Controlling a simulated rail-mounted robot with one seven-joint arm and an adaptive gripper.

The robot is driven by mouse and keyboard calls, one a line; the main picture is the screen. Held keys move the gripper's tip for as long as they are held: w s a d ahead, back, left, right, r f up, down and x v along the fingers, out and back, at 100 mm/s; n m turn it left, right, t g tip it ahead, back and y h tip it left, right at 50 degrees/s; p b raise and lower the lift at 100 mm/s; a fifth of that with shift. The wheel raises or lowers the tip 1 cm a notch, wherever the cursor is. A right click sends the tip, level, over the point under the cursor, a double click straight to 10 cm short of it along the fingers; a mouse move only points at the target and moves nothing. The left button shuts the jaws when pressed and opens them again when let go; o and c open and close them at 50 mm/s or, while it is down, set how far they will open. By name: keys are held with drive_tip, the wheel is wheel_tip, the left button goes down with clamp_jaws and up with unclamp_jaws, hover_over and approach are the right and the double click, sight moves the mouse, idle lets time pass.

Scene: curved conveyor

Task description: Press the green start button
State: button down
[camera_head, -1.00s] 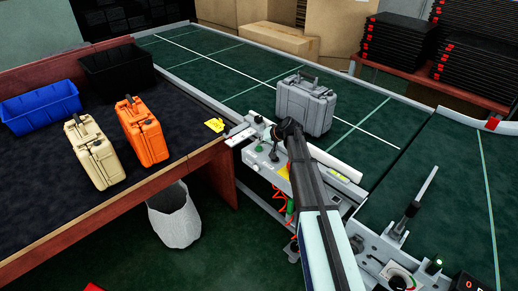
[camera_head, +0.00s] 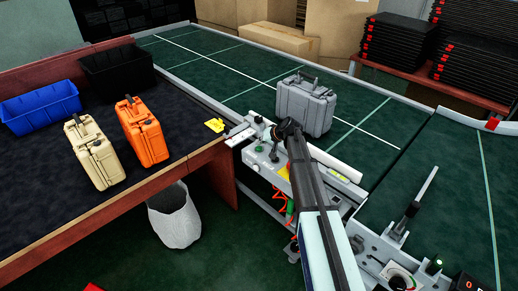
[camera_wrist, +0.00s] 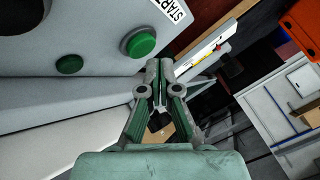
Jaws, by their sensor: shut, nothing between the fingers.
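The green start button (camera_wrist: 142,42) is a round domed button in a grey ring on a light panel (camera_wrist: 60,20). A label reading "START" (camera_wrist: 172,8) is beside it. A smaller green round part (camera_wrist: 69,64) is to its left in the wrist view. My gripper (camera_wrist: 159,72) is shut and empty, with its fingertips below and right of the start button in that picture. I cannot tell whether it touches the panel. In the head view my gripper (camera_head: 274,133) is over the control box (camera_head: 300,172) at the conveyor's near edge.
A grey case (camera_head: 306,107) stands on the green conveyor (camera_head: 225,80) just behind my gripper. Orange (camera_head: 143,132) and tan (camera_head: 94,152) cases and a blue bin (camera_head: 40,107) stand on the left table. A second control panel (camera_head: 405,270) is at the lower right.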

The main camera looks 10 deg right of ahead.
drive_tip(key=shift+f, duration=0.15)
drive_tip(key=shift+f+b, duration=0.3)
drive_tip(key=shift+b, duration=0.15)
